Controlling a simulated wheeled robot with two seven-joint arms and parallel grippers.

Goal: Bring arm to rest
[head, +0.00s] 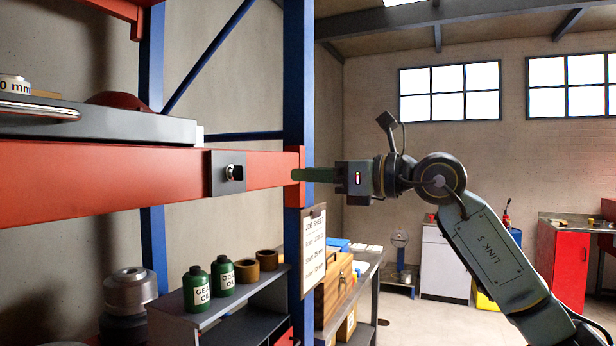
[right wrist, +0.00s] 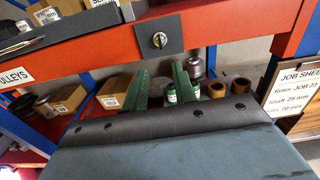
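My right arm (head: 495,255) comes in from the lower right in the head view, bent at the elbow and raised. My right gripper (head: 295,175) points left, level with the red shelf beam (head: 100,185) and overlapping the blue rack post in the picture. In the right wrist view the green fingers of my right gripper (right wrist: 160,68) stand apart with nothing between them. They point towards the rack, below the dark plate with a metal knob (right wrist: 159,40). Whether the fingertips touch the rack cannot be told. My left gripper is not in view.
A blue post (head: 299,90) and a hanging job sheet (head: 313,250) are close to the gripper. Green oil bottles (head: 196,290) and brown rolls (head: 267,260) stand on a lower shelf. A workbench with wooden boxes (head: 333,290) is behind. Open floor lies beyond my arm.

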